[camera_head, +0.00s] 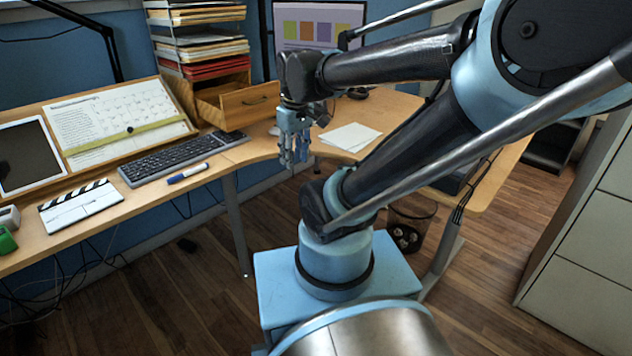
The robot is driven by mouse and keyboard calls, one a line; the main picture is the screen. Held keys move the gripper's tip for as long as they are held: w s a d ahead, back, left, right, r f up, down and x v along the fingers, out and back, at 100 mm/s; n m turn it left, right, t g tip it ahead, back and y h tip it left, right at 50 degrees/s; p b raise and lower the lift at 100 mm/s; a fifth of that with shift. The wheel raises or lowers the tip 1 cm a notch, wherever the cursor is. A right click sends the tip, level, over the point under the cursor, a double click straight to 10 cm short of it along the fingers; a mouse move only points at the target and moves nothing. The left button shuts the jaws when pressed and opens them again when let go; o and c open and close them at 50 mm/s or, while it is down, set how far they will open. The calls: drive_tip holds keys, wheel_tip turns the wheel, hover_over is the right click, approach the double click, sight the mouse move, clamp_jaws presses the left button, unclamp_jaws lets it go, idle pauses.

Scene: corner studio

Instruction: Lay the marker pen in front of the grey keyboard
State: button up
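The grey keyboard (183,158) lies on the wooden desk at the left, with dark keys. The marker pen (188,173), white with a blue cap, lies flat on the desk just in front of the keyboard, close to the desk's front edge. My gripper (294,163) hangs pointing down to the right of the keyboard and pen, apart from both. Its fingers are seen from the side and partly overlap, so their opening is unclear. I see nothing held between them.
A clapperboard (81,207) lies left of the pen, with a tablet (29,155) and calendar (118,122) behind. A wooden drawer box (240,103) stands behind the keyboard. White papers (350,137) lie on the right part of the desk. A waste bin (411,224) stands below.

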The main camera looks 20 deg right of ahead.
drive_tip(key=s+d+f+m, duration=0.5)
drive_tip(key=f+m, duration=0.1)
drive_tip(key=shift+s+t, duration=0.3)
drive_tip(key=shift+s, duration=0.05)
drive_tip(key=shift+f, duration=0.1)
drive_tip(key=shift+w+a+f, duration=0.1)
drive_tip(key=shift+w+f, duration=0.1)
drive_tip(key=shift+w, duration=0.25)
